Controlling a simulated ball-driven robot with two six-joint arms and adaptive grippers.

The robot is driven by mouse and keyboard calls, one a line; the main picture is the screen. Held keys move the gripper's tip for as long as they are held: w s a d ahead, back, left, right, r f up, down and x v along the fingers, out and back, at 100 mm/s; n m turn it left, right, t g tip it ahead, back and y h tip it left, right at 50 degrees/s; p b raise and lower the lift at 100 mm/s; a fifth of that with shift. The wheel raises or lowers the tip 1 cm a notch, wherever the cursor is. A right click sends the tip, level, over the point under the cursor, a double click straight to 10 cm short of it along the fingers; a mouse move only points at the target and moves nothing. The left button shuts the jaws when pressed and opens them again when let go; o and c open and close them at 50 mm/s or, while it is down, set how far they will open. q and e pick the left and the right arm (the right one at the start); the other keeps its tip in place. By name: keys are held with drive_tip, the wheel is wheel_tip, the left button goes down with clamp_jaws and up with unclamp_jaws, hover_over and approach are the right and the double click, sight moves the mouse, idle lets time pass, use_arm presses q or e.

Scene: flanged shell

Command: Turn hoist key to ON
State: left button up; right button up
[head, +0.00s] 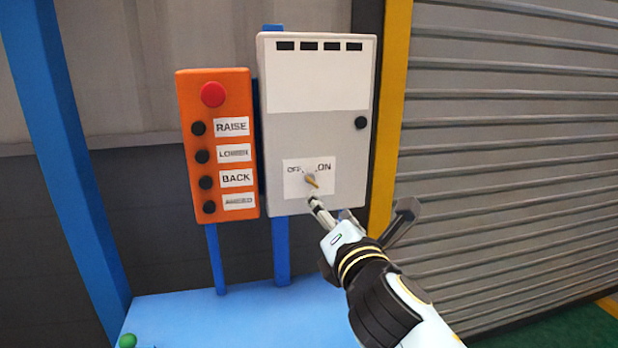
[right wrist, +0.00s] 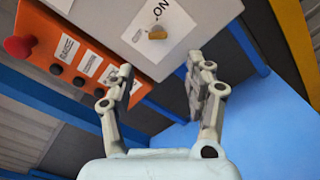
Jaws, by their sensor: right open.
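The hoist key (head: 312,181) is a small yellow-orange key on a round grey base, on a white label low on the grey cabinet (head: 322,135). OFF is printed at its upper left and ON at its upper right. The key slants from upper left to lower right; I cannot tell its setting for sure. It also shows in the right wrist view (right wrist: 157,33). My right gripper (head: 331,210) is just below and right of the key. In the right wrist view its fingers (right wrist: 160,70) are apart with nothing between them, and the key lies beyond the tips. My left gripper is not in view.
An orange button box (head: 218,145) with a red button (head: 213,94) and several black buttons stands close left of the cabinet. A black knob (head: 361,123) sits on the cabinet's right side. Blue posts and a blue surface (head: 230,320) lie below. A shutter (head: 510,150) is at right.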

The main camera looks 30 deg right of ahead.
sight(314, 185)
drive_tip(key=x, duration=0.5)
drive_tip(key=shift+w+r, duration=0.25)
drive_tip(key=shift+r, duration=0.05)
drive_tip(key=x, duration=0.4)
drive_tip(key=shift+d, duration=0.1)
drive_tip(key=shift+w, duration=0.25)
drive_tip(key=shift+c, duration=0.4)
drive_tip(key=shift+s, duration=0.1)
drive_tip(key=c, duration=0.4)
clamp_jaws()
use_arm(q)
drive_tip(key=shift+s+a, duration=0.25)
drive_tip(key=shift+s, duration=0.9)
